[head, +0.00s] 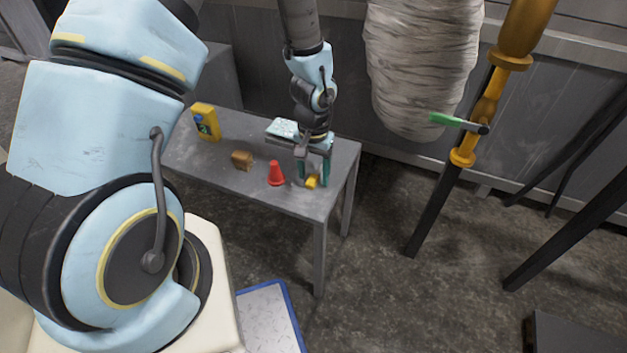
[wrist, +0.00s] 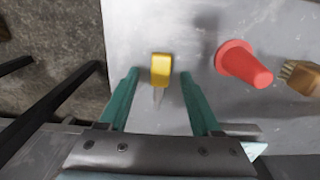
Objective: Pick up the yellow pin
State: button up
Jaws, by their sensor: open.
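The yellow pin (wrist: 161,70) lies on the grey table (wrist: 190,25). In the wrist view it has a yellow head and a thin grey tip pointing toward my gripper. My gripper (wrist: 158,82) is open, with one green finger on each side of the pin and a gap on both sides. In the head view the pin (head: 312,182) shows near the table's right end, by the fingertips of my gripper (head: 312,180). I cannot tell how far above the table the fingertips are.
A brown brush (head: 242,160) is farther left, and a yellow container (head: 206,122) stands at the table's back left. A light-coloured box (head: 284,129) is behind my gripper. The table's right edge is close.

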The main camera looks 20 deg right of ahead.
jog(key=shift+c, duration=0.3)
grip_shut()
dwell(0.4)
